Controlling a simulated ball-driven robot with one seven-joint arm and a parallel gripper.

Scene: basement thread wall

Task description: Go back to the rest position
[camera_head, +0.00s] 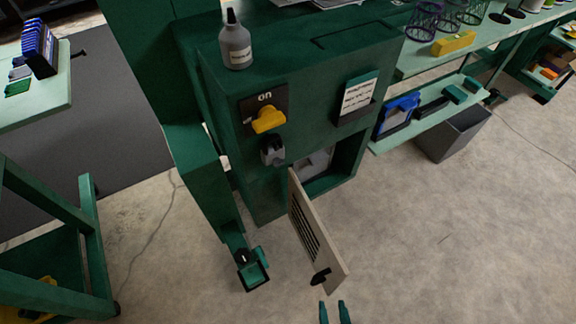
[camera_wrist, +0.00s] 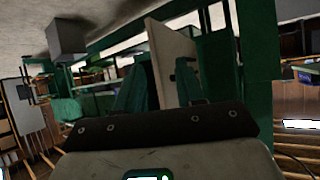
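My gripper (camera_head: 333,308) shows only as two green fingertips at the bottom edge of the head view. The fingers stand apart with nothing between them. They are just below the black handle (camera_head: 320,277) of a beige slatted door (camera_head: 312,232), with a visible gap. The door hangs open from the green cabinet (camera_head: 275,195). In the wrist view the two fingers (camera_wrist: 160,88) are also apart, and the beige door (camera_wrist: 172,52) shows behind them. The rest of my arm is outside the head view.
The cabinet has a yellow switch (camera_head: 268,120) labelled "on", a paper card (camera_head: 359,95) and a grey bottle (camera_head: 236,45) on top. A small green bracket (camera_head: 253,270) juts out low. A green cart (camera_head: 60,250) stands left, a grey bin (camera_head: 453,134) right. The floor (camera_head: 450,240) at right is clear.

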